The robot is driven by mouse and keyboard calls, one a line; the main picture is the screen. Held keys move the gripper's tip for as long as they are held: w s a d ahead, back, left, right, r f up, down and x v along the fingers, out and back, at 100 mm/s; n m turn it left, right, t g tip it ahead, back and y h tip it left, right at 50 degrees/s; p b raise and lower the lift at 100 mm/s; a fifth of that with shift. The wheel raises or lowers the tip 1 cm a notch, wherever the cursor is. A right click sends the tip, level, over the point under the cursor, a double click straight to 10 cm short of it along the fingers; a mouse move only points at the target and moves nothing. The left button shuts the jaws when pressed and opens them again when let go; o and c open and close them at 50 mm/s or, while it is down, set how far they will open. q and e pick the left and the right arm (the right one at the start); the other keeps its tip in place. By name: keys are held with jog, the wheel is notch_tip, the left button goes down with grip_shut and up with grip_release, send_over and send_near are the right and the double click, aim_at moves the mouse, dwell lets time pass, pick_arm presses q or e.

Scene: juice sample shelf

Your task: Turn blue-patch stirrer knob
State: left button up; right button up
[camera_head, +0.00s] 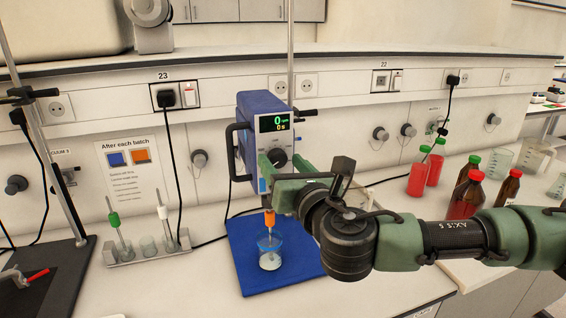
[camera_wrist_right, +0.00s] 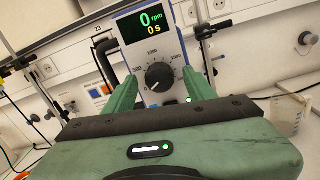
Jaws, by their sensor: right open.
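The blue overhead stirrer (camera_head: 262,112) hangs on a vertical rod above the bench. Its display reads 0 rpm and 0 s. The round dark knob (camera_wrist_right: 159,76) sits below the display on a printed dial, its white pointer line at the lower left. In the head view the knob (camera_head: 277,157) shows just above my gripper fingers. My right gripper (camera_head: 284,165) is open in front of the stirrer face; in the right wrist view its two green fingers (camera_wrist_right: 160,88) stand on either side of the knob, and I cannot tell whether they touch it. My left gripper is out of view.
A beaker (camera_head: 270,255) stands on a blue mat (camera_head: 243,262) below the stirrer. Red bottles (camera_head: 436,165) and brown bottles (camera_head: 468,192) stand at the right. A rack (camera_head: 150,254) with probes and a dark stand base (camera_head: 60,278) are at the left.

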grip_shut()
